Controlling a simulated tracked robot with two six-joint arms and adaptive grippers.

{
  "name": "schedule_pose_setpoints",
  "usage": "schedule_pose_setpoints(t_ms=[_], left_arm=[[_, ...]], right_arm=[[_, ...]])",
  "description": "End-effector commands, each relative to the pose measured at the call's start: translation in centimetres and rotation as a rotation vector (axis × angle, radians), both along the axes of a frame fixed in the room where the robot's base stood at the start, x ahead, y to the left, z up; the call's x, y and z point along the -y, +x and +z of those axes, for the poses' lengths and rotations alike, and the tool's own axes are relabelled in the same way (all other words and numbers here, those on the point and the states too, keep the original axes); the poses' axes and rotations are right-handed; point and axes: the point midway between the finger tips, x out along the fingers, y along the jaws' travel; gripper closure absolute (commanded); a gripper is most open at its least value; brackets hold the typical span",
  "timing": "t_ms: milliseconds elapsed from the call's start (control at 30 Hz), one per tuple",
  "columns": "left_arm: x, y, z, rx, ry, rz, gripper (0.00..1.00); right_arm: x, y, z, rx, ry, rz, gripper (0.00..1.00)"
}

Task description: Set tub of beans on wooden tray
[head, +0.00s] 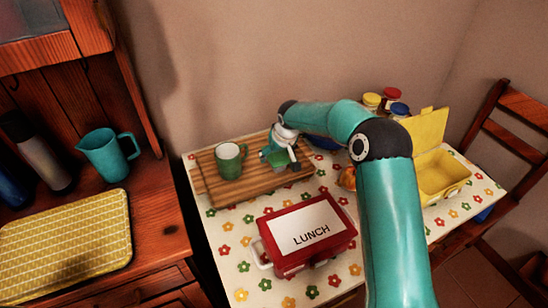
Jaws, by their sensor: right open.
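The wooden tray (225,190) lies at the back left of the flowered table. A small green tub (277,166), likely the tub of beans, is at the tray's right part, between the fingers of my right gripper (279,158). It appears to rest on the tray, but its base and contents are partly hidden. My right gripper is open, pointing down around the tub, with its arm coming in from the lower right. I cannot tell whether a finger touches the tub. My left gripper is out of view.
A green mug (229,161) stands on the tray's left part. A red lunch box (305,234) is in front. Several jars (371,101) and an open yellow box (440,175) are to the right. A teal pitcher (109,155) stands on the left counter.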

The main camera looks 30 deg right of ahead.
Motion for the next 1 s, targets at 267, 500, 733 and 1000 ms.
schedule_pose_setpoints(t_ms=[267, 500, 733, 1000], left_arm=[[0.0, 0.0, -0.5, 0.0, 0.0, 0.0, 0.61], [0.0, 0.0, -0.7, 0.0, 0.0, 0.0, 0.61], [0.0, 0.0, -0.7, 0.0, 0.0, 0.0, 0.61], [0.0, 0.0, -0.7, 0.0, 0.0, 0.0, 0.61]], right_arm=[[-0.1, -2.1, 5.4, 0.004, 0.0, 0.0, 0.12], [-0.2, -3.5, 8.4, 0.0, 0.0, 0.0, 0.12], [-0.2, -3.8, 9.2, -0.001, 0.0, 0.0, 0.12], [-0.2, -3.8, 9.1, -0.001, 0.0, 0.0, 0.12]])
